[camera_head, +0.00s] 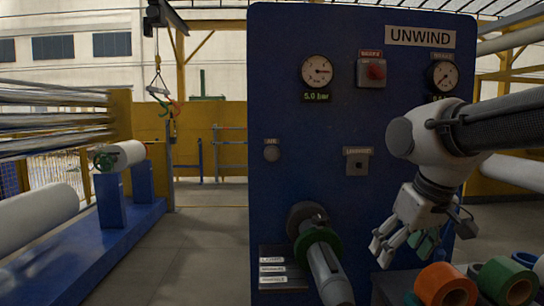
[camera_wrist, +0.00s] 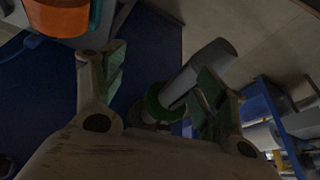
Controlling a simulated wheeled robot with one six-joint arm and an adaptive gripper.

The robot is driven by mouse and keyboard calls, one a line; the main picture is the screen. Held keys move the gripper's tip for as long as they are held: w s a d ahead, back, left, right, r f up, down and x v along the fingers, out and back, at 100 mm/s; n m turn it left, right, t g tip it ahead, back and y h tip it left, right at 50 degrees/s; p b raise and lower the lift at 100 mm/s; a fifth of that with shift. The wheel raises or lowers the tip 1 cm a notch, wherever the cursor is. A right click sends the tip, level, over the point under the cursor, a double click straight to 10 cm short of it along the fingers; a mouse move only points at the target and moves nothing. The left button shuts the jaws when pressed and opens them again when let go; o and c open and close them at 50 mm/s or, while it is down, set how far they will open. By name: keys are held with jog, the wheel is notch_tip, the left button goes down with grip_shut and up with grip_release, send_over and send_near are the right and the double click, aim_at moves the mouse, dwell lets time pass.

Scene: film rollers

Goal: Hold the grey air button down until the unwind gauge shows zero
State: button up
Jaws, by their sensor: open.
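The grey air button (camera_head: 271,153) sits on the blue unwind panel (camera_head: 215,300) under a small AIR label. My gripper (camera_head: 385,258) is low in front of the panel's right part, well apart from the button, open and empty. Its spread fingers also show in the wrist view (camera_wrist: 160,85). A left gauge (camera_head: 317,72) reads 5.0 bar. I cannot tell which gauge the task names. The button is not visible in the wrist view.
A red button (camera_head: 375,70) and a square grey switch (camera_head: 357,165) are on the panel. A grey shaft with a green collar (camera_head: 325,262) juts out below. Orange (camera_head: 444,286) and green rolls (camera_head: 506,282) lie at lower right. The floor (camera_head: 205,240) left of the panel is clear.

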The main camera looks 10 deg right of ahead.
jog(key=shift+c, duration=0.4)
grip_shut()
dwell(1.2)
